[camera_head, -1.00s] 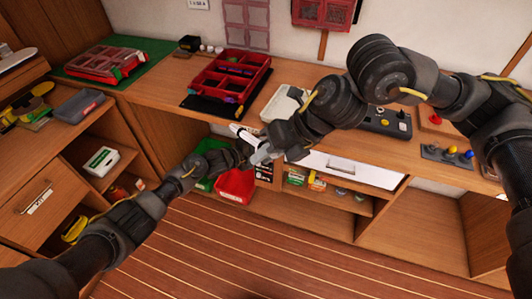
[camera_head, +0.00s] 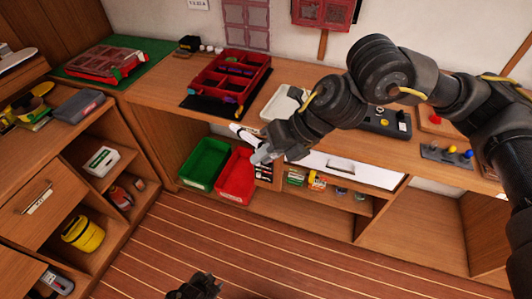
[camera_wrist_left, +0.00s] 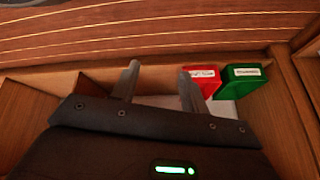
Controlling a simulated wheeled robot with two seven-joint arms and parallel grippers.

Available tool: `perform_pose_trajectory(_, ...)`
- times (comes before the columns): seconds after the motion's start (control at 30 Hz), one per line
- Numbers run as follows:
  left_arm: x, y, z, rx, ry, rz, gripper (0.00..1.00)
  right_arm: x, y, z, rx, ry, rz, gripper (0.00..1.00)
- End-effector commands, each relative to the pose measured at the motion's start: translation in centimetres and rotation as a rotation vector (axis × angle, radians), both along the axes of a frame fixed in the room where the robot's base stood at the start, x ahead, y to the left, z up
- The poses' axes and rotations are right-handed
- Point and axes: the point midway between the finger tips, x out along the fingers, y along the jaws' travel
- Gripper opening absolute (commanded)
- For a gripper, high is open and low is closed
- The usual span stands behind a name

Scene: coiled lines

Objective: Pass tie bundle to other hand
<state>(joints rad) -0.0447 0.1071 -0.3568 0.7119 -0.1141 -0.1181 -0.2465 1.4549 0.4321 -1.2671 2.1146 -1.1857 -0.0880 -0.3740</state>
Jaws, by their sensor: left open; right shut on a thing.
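My right gripper (camera_head: 258,147) is above the floor in front of the workbench, its fingers partly hidden by its own wrist. It is shut on a slim white item with a dark band, apparently the tie bundle (camera_head: 243,133), which sticks out to the upper left. My left gripper (camera_head: 195,288) is low at the bottom edge of the head view, well apart from the right one. In the left wrist view its two grey fingers (camera_wrist_left: 159,70) are spread with nothing between them.
A green bin (camera_head: 205,163) and a red bin (camera_head: 236,177) stand side by side below the bench. On the bench is a red divided tray (camera_head: 228,78). The striped floor (camera_head: 260,245) is clear.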

Motion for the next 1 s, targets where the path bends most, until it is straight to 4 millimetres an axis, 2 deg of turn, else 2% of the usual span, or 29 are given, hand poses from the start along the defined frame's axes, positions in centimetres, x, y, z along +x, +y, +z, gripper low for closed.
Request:
perform_pose_trajectory(0.03, -3.0, 0.9, -1.1, 0.006, 0.055, 0.052, 0.45, 0.0, 0.0, 0.0, 0.000, 0.000, 0.000, 0.00)
perform_pose_trajectory(0.2, -11.9, 3.4, -3.6, 0.028, 0.209, 0.216, 0.45, 0.0, 0.0, 0.0, 0.000, 0.000, 0.000, 0.00)
perform_pose_trajectory(0.3, -16.3, 4.6, -4.4, 0.044, 0.282, 0.299, 0.45, 0.0, 0.0, 0.0, 0.000, 0.000, 0.000, 0.00)
perform_pose_trajectory(0.43, -20.9, 5.7, -4.9, 0.064, 0.354, 0.378, 0.45, 0.0, 0.0, 0.0, 0.000, 0.000, 0.000, 0.00)
perform_pose_trajectory(0.5, -22.5, 6.2, -5.1, 0.072, 0.379, 0.410, 0.45, 0.0, 0.0, 0.0, 0.000, 0.000, 0.000, 0.00)
perform_pose_trajectory(0.63, -24.5, 6.6, -5.2, 0.082, 0.409, 0.442, 0.45, 0.0, 0.0, 0.0, 0.000, 0.000, 0.000, 0.00)
perform_pose_trajectory(1.0, -25.0, 6.7, -5.2, 0.085, 0.416, 0.452, 0.45, 0.0, 0.0, 0.0, 0.000, 0.000, 0.000, 0.00)
